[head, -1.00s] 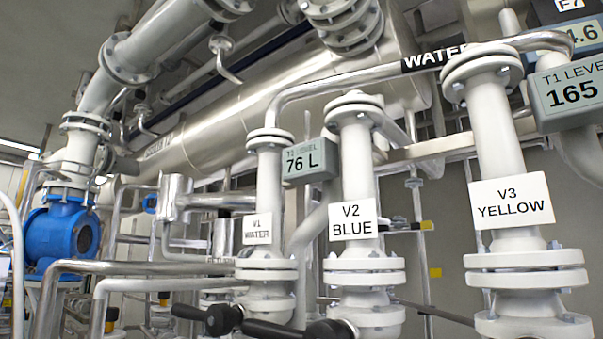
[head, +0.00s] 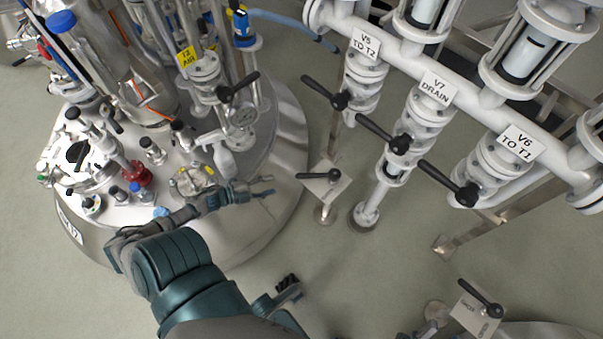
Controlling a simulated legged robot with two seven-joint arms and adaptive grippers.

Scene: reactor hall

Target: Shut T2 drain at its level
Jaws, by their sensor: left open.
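The V7 DRAIN valve (head: 430,105) is on a white vertical pipe right of centre. Its black lever (head: 380,133) lies across the pipe. The V5 TO T2 valve is to its left, with a black lever (head: 322,91). The V6 TO T1 valve is to its right, with a black lever (head: 446,183). All three levers point about the same way, crosswise to their pipes. My left gripper (head: 266,187) is open and empty over the steel vessel's right side, apart from every lever. The T2 level display is out of view.
The steel vessel (head: 285,150) with many fittings fills the left. A small plate with a black lever (head: 318,176) stands between it and the drain pipe. Another levered plate (head: 478,308) is at the lower right. Grey floor (head: 370,270) is clear between.

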